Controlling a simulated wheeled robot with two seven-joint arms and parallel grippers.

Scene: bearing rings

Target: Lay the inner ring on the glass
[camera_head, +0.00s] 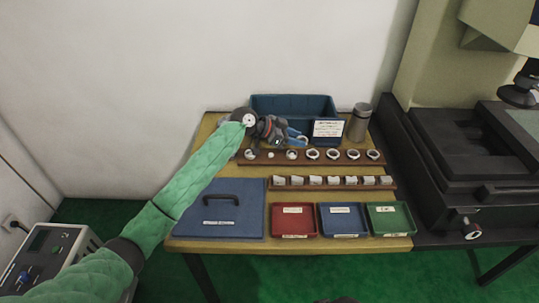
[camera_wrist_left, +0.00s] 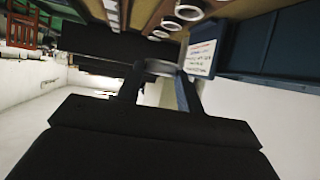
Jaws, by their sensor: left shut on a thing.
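My left gripper (camera_head: 299,138) is over the back of the wooden table, just in front of the blue crate. It is shut on a pale metal ring, and in the left wrist view the ring (camera_wrist_left: 160,67) sits between the two fingertips. In the head view the ring is too small to make out clearly. It appears to be held above the rack of rings. A pale pane (camera_head: 526,120), which looks like the glass, lies on the dark machine at the far right, partly cut off by the picture edge. My right gripper is not in view.
A wooden rack (camera_head: 262,160) holds several rings, with a rack of small labelled pieces (camera_head: 330,182) before it. Red (camera_head: 293,235), blue (camera_head: 343,234) and green (camera_head: 390,234) trays line the front. A blue crate (camera_head: 290,101) and metal cylinder (camera_head: 360,122) stand behind.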

